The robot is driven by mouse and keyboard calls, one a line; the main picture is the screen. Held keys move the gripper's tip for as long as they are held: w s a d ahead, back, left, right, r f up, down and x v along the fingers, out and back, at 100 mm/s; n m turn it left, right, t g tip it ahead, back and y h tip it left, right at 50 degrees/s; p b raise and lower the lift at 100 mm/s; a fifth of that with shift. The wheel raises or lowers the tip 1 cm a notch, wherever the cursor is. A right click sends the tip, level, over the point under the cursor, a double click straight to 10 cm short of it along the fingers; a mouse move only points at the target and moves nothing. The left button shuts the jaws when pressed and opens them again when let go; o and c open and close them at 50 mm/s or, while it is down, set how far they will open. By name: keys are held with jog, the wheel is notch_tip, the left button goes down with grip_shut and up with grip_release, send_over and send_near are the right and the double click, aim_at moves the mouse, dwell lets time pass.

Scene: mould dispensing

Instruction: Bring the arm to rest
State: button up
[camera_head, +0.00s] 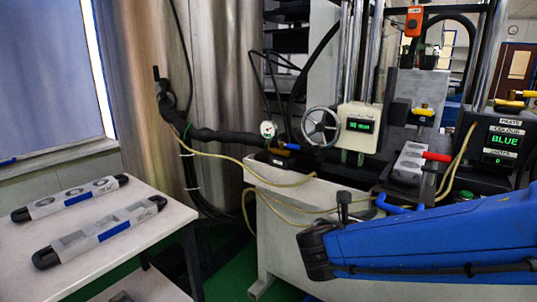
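My blue arm (430,240) reaches in from the right edge, low in front of the machine bench. Its black joint end (316,252) is at the left, near the bench's front. I cannot make out my gripper or its fingers in this view. I see nothing held.
A white table (150,222) at the left bears two grey moulds with black ends, the farther (75,197) and the nearer (100,232). The dispensing machine (360,127) has a handwheel (321,126), hoses and a grey mould (408,163). A display (503,140) reads BLUE. Green floor lies between.

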jog(key=s+d+f+m+g+y, duration=0.4)
jog(key=s+d+f+m+g, duration=0.35)
jog(key=s+m, duration=0.5)
jog(key=s+a+f+m+t+y, duration=0.1)
jog(key=s+a+m+y, duration=0.5)
jog(key=m, duration=0.9)
jog(key=shift+s+a+f+m+t+y, duration=0.2)
jog(key=shift+a+f+m+t+y, duration=0.2)
jog(key=shift+a+y, duration=0.5)
jog(key=shift+d+r, duration=0.1)
jog(key=shift+d, duration=0.05)
dwell(0.4)
